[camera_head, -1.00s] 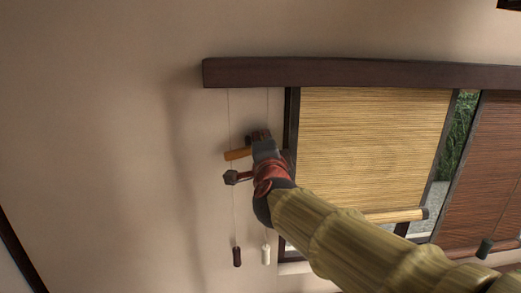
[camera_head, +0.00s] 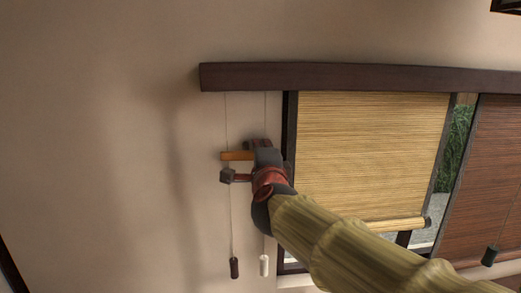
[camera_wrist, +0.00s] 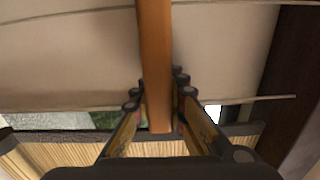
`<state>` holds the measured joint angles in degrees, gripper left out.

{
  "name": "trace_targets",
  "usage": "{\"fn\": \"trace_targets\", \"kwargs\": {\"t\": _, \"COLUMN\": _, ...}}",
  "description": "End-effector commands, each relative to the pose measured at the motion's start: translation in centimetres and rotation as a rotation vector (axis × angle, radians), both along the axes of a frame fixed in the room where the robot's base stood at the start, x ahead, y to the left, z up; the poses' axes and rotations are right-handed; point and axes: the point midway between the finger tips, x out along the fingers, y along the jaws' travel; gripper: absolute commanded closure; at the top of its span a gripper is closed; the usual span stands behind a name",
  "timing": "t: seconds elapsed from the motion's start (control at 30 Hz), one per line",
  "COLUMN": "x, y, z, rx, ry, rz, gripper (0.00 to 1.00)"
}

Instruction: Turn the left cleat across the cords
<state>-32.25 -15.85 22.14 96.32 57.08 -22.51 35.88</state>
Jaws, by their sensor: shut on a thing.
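The left cleat (camera_head: 236,155) is an orange-brown wooden bar on the wall, lying level across the left cord (camera_head: 226,115). My gripper (camera_head: 257,150) covers its right part and the stretch where the right cord (camera_head: 265,110) passes. In the wrist view the cleat (camera_wrist: 155,50) runs from the top edge down between the fingers of my gripper (camera_wrist: 160,98), which are shut on it. A cord (camera_wrist: 60,109) runs roughly crosswise to the bar there. The cleat's mount is hidden.
A dark cord pull (camera_head: 234,268) and a white one (camera_head: 264,265) hang below. A dark headrail (camera_head: 350,77) is above. A tan blind (camera_head: 370,150) and a brown blind (camera_head: 490,180) hang to the right. The wall at left is bare.

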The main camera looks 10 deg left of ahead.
Motion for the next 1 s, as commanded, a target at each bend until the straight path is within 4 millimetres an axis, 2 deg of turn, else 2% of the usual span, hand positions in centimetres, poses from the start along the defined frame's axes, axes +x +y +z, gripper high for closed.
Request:
{"fn": "trace_targets", "kwargs": {"t": 0.03, "x": 0.1, "y": 0.1, "z": -0.6, "rx": -0.002, "ry": 0.009, "rz": 0.001, "gripper": 1.00}}
{"fn": "trace_targets", "kwargs": {"t": 0.07, "x": 0.1, "y": 0.1, "z": -0.6, "rx": -0.002, "ry": 0.009, "rz": 0.001, "gripper": 0.87}}
{"fn": "trace_targets", "kwargs": {"t": 0.43, "x": 0.0, "y": 0.0, "z": -0.3, "rx": -0.002, "ry": 0.004, "rz": 0.000, "gripper": 0.66}}
{"fn": "trace_targets", "kwargs": {"t": 0.77, "x": -0.2, "y": 0.0, "z": -0.1, "rx": -0.001, "ry": 0.002, "rz": 0.000, "gripper": 0.65}}
{"fn": "trace_targets", "kwargs": {"t": 0.87, "x": -0.9, "y": -0.1, "z": 0.0, "rx": -0.001, "ry": 0.000, "rz": 0.002, "gripper": 0.65}}
{"fn": "trace_targets", "kwargs": {"t": 1.0, "x": -3.2, "y": -0.7, "z": 0.0, "rx": 0.001, "ry": 0.000, "rz": 0.002, "gripper": 0.65}}
